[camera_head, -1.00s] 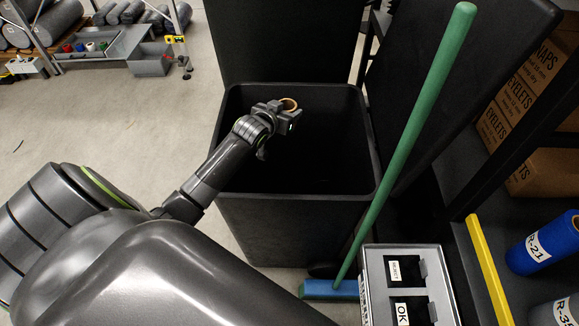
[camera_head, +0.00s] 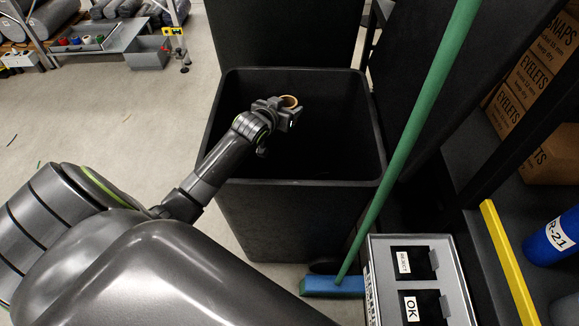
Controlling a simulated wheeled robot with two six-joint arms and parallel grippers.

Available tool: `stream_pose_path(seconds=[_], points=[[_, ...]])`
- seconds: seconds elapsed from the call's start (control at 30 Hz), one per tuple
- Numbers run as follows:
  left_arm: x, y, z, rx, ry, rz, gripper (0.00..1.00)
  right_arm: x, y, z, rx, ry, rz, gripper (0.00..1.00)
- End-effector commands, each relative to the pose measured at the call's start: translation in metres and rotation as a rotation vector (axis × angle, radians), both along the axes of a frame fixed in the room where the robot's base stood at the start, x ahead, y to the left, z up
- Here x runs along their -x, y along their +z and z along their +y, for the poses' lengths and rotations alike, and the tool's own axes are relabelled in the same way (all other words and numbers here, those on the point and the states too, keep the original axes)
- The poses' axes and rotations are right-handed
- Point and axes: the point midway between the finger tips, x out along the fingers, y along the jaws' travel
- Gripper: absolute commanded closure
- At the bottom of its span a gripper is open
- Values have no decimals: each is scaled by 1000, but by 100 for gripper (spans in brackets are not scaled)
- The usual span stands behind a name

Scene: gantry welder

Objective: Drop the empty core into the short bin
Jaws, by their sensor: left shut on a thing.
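The empty core is a small tan ring (camera_head: 289,101). My left gripper (camera_head: 286,109) is shut on it and holds it over the open mouth of a black bin. The short bin (camera_head: 300,215) stands in the middle of the view with its rim visible all round. The core and gripper are inside the rim outline in the picture; how high they are above the opening is hard to tell. The bin's inside is dark and its floor cannot be made out. My right gripper is not in view.
A broom with a green handle (camera_head: 415,125) and blue head (camera_head: 333,286) leans right of the bin. A grey box with REJECT and OK compartments (camera_head: 453,265) is at the lower right. A shelf with cartons (camera_head: 519,98) and a blue roll (camera_head: 553,241) is at the right.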

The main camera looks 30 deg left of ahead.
Motion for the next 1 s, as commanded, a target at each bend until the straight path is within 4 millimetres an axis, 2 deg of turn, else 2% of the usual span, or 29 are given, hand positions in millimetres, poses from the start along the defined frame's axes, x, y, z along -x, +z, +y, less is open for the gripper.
stream_pose_path(seconds=[0.03, 0.2, 0.5, 0.63, 0.77, 1.0], points=[[0, 0, 0, 0, 0, -1, 44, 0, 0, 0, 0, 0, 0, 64], [0, 0, 0, 0, 0, -1, 22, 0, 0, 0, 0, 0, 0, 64], [1, 0, 0, 0, 0, 0, 21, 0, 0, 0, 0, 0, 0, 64], [8, 3, 0, -1, 0, 0, 21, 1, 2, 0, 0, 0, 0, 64], [25, 10, -2, -2, -1, 1, 21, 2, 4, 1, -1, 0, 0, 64], [67, 28, -6, -4, -2, 0, 21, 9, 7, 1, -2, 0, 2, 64]])
